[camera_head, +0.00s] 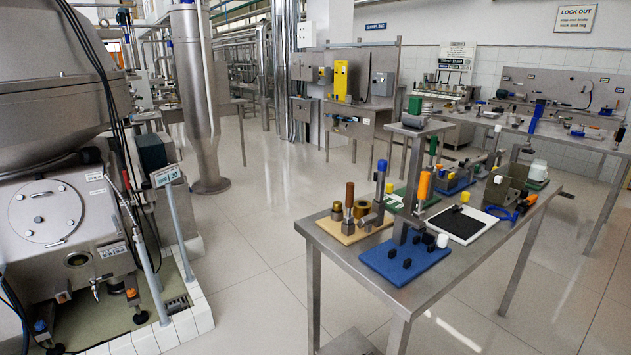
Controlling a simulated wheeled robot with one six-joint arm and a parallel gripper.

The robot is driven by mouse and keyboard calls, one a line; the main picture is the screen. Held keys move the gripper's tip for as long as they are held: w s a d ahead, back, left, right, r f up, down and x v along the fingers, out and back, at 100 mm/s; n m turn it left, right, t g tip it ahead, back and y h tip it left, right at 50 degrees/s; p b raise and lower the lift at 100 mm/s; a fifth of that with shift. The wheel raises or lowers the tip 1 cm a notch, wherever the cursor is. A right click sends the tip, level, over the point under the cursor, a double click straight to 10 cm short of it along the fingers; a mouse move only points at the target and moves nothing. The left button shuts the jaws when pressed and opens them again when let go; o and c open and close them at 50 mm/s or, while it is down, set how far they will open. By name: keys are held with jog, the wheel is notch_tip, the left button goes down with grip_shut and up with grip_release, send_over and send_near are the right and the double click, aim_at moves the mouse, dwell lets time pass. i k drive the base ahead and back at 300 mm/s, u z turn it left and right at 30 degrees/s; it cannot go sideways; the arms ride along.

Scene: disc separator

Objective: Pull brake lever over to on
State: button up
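The large steel disc separator (55,215) stands at the left edge, cut off by the frame. I cannot tell for sure which part is the brake lever. Black hoses (100,75) hang close to this rod. No on or off marking is readable here. My gripper is not in view.
A small sign on a grey post (167,177) stands just right of the rod. A white tiled kerb (180,328) edges the separator's base. A steel bench (390,315) with several fixtures stands at right. Pale floor (245,265) between them is clear.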

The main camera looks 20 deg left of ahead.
aim_at(132, 201)
jog(key=u, duration=0.8)
jog(key=i, duration=0.9)
jog(key=u, duration=0.8)
jog(key=i, duration=0.95)
jog(key=u, duration=0.15)
